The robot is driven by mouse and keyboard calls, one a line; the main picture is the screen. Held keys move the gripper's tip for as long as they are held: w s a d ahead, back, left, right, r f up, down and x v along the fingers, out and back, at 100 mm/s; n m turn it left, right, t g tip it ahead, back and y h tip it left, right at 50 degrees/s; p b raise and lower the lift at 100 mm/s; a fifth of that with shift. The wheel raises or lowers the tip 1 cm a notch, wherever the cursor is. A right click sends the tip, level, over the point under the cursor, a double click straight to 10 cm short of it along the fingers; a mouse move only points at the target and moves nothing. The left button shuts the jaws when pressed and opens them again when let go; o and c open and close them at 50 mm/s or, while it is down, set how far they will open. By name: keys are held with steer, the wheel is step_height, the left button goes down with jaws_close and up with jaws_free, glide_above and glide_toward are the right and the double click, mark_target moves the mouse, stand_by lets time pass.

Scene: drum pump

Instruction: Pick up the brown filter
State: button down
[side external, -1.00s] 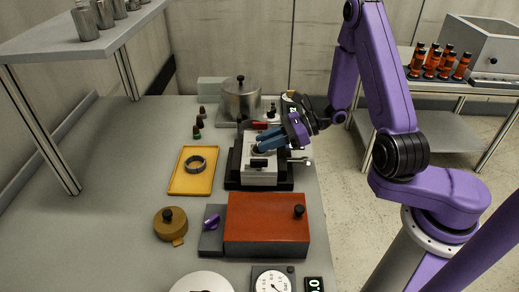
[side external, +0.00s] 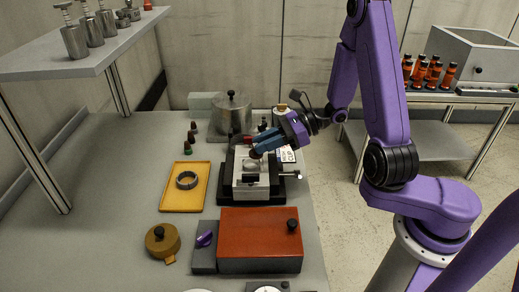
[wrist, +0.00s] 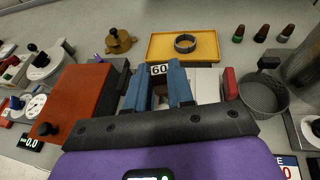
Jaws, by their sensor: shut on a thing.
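My gripper (side external: 256,150) is above the pale metal block (side external: 249,190) in its black holder. In the side view a bit of brown shows at the fingertips, just above the block. I cannot tell whether the filter is fully clear of the block.
A yellow tray (side external: 169,202) with a dark ring (side external: 187,180) lies left of the block. An orange-red box (side external: 258,242) and a tan knobbed lid (side external: 152,252) are in front. A metal pot (side external: 233,119) stands behind. Bare table lies on the left.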

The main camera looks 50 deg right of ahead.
steer(key=shift+s+d+r, duration=0.9)
steer(key=shift+s+r, duration=2.95)
steer(key=shift+s, duration=2.05)
steer(key=w+d+m+t+h, duration=0.4)
steer(key=w+m+h, duration=0.3)
steer(key=w, duration=0.6)
steer(key=shift+w+d+r+m+t+h, duration=0.25)
steer(key=shift+r+m+t, duration=0.2)
steer(key=shift+t, duration=0.35)
